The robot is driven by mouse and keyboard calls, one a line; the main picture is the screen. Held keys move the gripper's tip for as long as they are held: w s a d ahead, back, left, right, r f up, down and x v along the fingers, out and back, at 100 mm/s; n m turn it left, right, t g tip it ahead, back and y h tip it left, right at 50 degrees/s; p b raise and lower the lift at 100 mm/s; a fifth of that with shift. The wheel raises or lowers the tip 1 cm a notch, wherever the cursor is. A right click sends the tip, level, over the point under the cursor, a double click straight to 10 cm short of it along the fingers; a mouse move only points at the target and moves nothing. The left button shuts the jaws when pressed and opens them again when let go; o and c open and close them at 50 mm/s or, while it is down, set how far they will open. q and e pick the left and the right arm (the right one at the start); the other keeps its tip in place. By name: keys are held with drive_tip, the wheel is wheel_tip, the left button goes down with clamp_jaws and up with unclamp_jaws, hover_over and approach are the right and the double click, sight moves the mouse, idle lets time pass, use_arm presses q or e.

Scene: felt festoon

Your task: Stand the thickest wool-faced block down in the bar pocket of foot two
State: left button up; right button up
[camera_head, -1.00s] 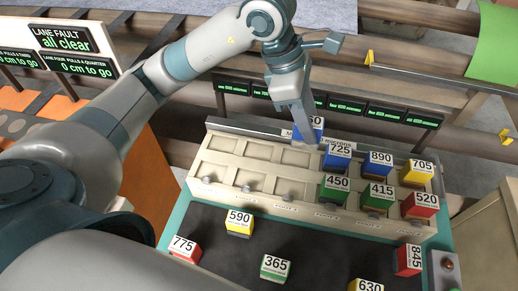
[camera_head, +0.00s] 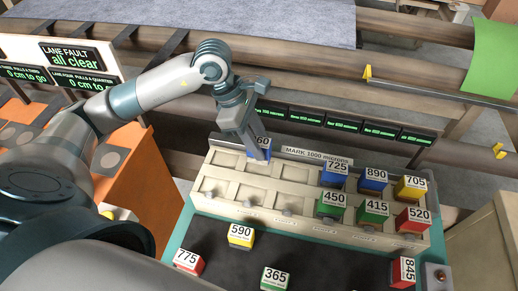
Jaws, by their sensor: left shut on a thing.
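My left gripper (camera_head: 258,150) is shut on a blue block (camera_head: 261,142) and points down at the back row of the pale rack (camera_head: 228,186). The block's white label is partly hidden by the finger; only "60" can be read. The block is over the back row, left of the "MARK 1000 microns" sign (camera_head: 317,156); I cannot tell whether it touches the rack. Empty pockets show left and right of it. The foot labels on the rack's front are too small to read. Wool facing cannot be made out. My right gripper is not in view.
In the rack's right half stand blocks 725 (camera_head: 335,176), 890 (camera_head: 374,183), 705 (camera_head: 411,187), 450 (camera_head: 331,204), 415 (camera_head: 375,212) and 520 (camera_head: 411,219). Blocks 775 (camera_head: 188,262), 590 (camera_head: 240,236), 365 (camera_head: 275,279) and 845 (camera_head: 403,272) are on the dark surface.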

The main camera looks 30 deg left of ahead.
use_arm(q)
drive_tip(key=shift+f, duration=0.1)
drive_tip(key=shift+f+p, duration=0.85)
drive_tip(key=shift+f, duration=1.05)
drive_tip(key=shift+f, duration=0.1)
drive_tip(key=shift+f, duration=0.1)
drive_tip(key=o, duration=1.2)
drive_tip(key=shift+c, duration=0.2)
